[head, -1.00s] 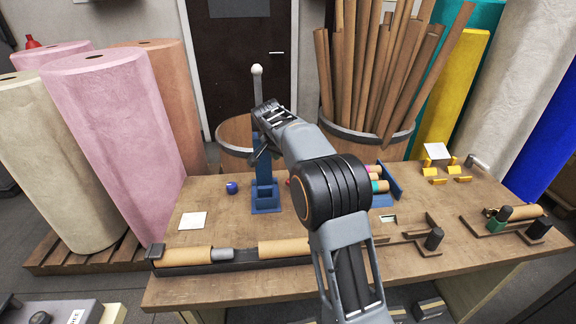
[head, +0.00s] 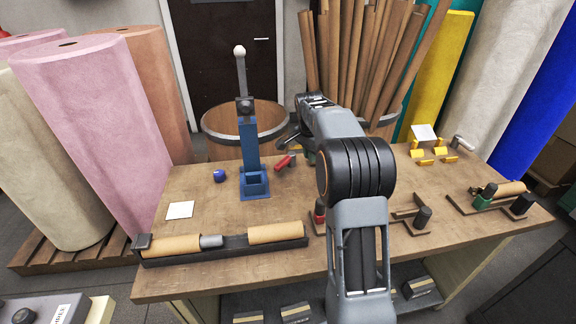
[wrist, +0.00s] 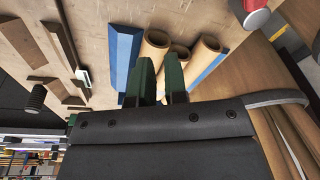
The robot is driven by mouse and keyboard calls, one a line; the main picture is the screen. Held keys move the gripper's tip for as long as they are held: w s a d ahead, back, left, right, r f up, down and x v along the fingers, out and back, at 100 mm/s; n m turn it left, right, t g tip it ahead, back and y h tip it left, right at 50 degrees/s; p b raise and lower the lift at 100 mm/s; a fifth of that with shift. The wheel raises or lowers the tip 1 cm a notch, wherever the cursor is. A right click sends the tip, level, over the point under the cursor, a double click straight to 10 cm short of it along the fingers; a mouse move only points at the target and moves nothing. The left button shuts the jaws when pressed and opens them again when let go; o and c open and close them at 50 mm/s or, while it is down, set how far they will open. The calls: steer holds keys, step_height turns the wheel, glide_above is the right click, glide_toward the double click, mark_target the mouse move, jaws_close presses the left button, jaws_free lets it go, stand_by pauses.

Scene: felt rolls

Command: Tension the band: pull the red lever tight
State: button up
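A short red handle with a dark grey end (head: 285,162) sits on the bench right of the blue stand (head: 250,150). A second red piece (head: 319,208), on a wooden fixture near the front edge, is partly hidden by my arm. I cannot tell for sure which is the lever, and no band is clear. A red round part also shows at the top right of the wrist view (wrist: 257,19). My gripper (wrist: 160,68) has two green fingers with a gap between them and nothing held. It is over the bench near cardboard rolls (wrist: 180,52); my arm hides most of it from the head camera.
The blue stand carries an upright grey rod with a white knob (head: 239,50). Wooden barrels (head: 222,118) stand behind the bench. A fixture with a green part (head: 485,197) is at the right. A dark trough (head: 215,254) with tan rolls lies along the front left.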

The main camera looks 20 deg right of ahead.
mark_target(284, 166)
steer(key=s+f+m+y, duration=0.1)
steer(key=f+y, duration=0.1)
steer(key=s+f+m+t+y, duration=0.1)
steer(key=s+f+m+y, duration=0.1)
steer(key=s+f+m+y+b, duration=0.1)
steer(key=s+f+m+y, duration=0.1)
steer(key=shift+d+f, duration=0.2)
steer(key=shift+d, duration=0.15)
jaws_close()
steer(key=shift+s+a+f+m+t+y, duration=0.15)
steer(key=shift+f+m+t+y, duration=0.15)
steer(key=shift+m+t+y, duration=1.1)
steer(key=shift+m, duration=0.1)
steer(key=m+t, duration=0.1)
steer(key=m+t+y, duration=0.1)
steer(key=t, duration=0.1)
steer(key=shift+w+r+m+b, duration=0.15)
steer(key=shift+w+m+b, duration=0.15)
steer(key=shift+m, duration=0.1)
steer(key=m+t, duration=0.1)
steer(key=w+m+t, duration=0.1)
steer(key=shift+a+r+t, duration=0.2)
steer(key=shift+r+t, duration=0.1)
steer(key=shift+r, duration=0.1)
steer(key=shift+w+d+r+m+t, duration=0.2)
steer(key=shift+w+r+m+t, duration=0.2)
steer(key=shift+w+m+t, duration=0.35)
steer(key=x, duration=0.9)
steer(key=shift+w+a, duration=0.2)
steer(key=shift+w, duration=0.1)
